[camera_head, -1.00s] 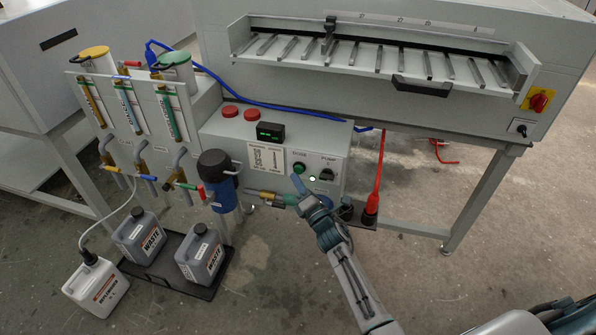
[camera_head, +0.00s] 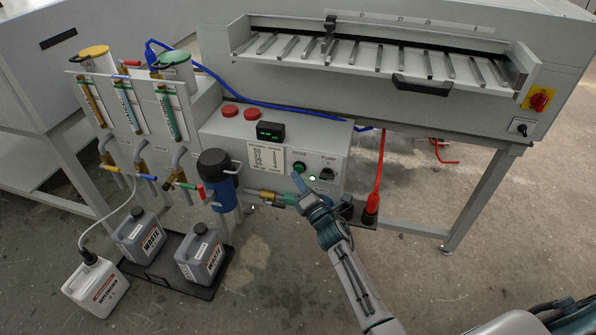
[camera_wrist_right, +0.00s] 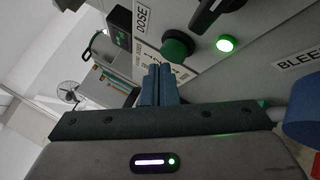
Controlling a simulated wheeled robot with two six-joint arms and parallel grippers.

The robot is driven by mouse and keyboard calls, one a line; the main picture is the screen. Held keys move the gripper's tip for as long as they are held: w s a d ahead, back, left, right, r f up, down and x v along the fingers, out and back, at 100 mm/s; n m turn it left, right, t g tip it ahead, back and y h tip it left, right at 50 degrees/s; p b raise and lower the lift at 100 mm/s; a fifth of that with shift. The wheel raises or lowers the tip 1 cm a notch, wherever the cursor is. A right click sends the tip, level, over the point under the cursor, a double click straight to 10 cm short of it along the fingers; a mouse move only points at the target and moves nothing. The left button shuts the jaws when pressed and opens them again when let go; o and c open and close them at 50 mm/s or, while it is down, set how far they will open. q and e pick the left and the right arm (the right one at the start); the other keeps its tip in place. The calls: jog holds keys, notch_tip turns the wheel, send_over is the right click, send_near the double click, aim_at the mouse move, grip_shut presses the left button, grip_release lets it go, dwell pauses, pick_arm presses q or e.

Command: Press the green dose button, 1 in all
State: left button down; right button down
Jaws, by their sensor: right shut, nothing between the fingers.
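The green dose button (camera_head: 299,168) sits on the front of the grey control box, under the DOSE label. In the right wrist view the green dose button (camera_wrist_right: 177,46) is just beyond the fingertips, with a small gap that I cannot measure. My right gripper (camera_head: 296,179) is shut and empty, its tips just below and in front of the button in the head view. The blue fingers (camera_wrist_right: 158,72) are together in the right wrist view. My left gripper is not in view.
The black pump knob (camera_head: 326,174) and a lit green lamp (camera_head: 312,179) are right of the button. A blue filter housing (camera_head: 218,180) stands to the left.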

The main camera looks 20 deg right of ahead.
jog(key=shift+w+d, duration=0.35)
jog(key=shift+w, duration=0.25)
dwell(0.8)
jog(key=shift+s, duration=0.1)
jog(key=shift+s+a, duration=0.55)
jog(key=shift+s, duration=0.2)
jog(key=shift+s+a+p, duration=0.15)
jog(key=shift+s+a, duration=0.55)
jog(key=shift+s, duration=0.35)
jog(key=shift+s+a+p, duration=0.15)
jog(key=shift+s+a, duration=0.55)
jog(key=shift+s, duration=0.3)
jog(key=shift+d, duration=0.1)
